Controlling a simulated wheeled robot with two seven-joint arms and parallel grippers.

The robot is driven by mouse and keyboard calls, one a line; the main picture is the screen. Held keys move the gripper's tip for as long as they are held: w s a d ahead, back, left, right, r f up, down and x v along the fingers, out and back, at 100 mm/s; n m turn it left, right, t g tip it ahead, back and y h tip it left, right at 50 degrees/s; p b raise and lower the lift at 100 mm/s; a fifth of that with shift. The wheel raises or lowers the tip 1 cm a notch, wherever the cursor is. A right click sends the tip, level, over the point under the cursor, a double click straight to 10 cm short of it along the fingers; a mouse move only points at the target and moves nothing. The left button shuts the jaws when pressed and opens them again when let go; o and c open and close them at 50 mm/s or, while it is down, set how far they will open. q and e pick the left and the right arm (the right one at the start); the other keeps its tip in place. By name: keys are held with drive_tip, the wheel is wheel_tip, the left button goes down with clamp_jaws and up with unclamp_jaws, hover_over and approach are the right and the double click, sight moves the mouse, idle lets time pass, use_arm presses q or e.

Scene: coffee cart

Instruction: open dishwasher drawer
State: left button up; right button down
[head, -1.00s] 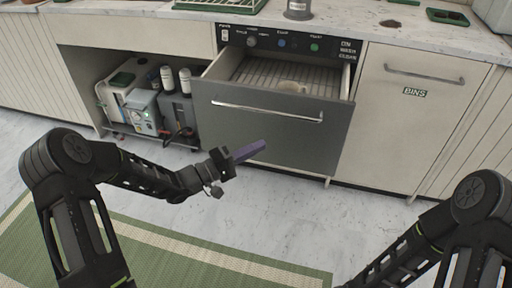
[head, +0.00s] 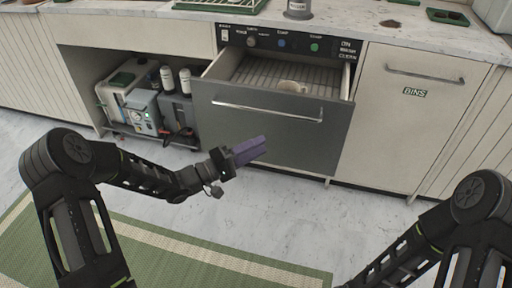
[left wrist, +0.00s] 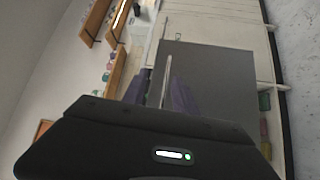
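The dishwasher drawer (head: 270,140) has a grey front and stands partly pulled out under its control panel. A wire rack with a pale dish shows inside. Its silver bar handle (head: 265,112) runs across the upper front. My left gripper (head: 262,146), with purple fingers, is in front of the drawer, below the handle in the picture and apparently not touching it. In the left wrist view its fingers (left wrist: 158,92) are apart, with the handle (left wrist: 168,75) showing between them and nothing held. My right gripper is out of the frame; only my right arm shows.
An open bay with a grey machine (head: 143,108) and bottles lies left of the drawer. A cabinet with a BINS label (head: 414,92) is on the right. A green mat (head: 200,262) lies on the floor, which is otherwise clear.

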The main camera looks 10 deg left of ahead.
use_arm(q)
drive_tip(key=v, duration=0.7)
drive_tip(key=shift+s+a, duration=0.3)
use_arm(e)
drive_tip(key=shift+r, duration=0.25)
use_arm(q)
drive_tip(key=shift+f, duration=0.1)
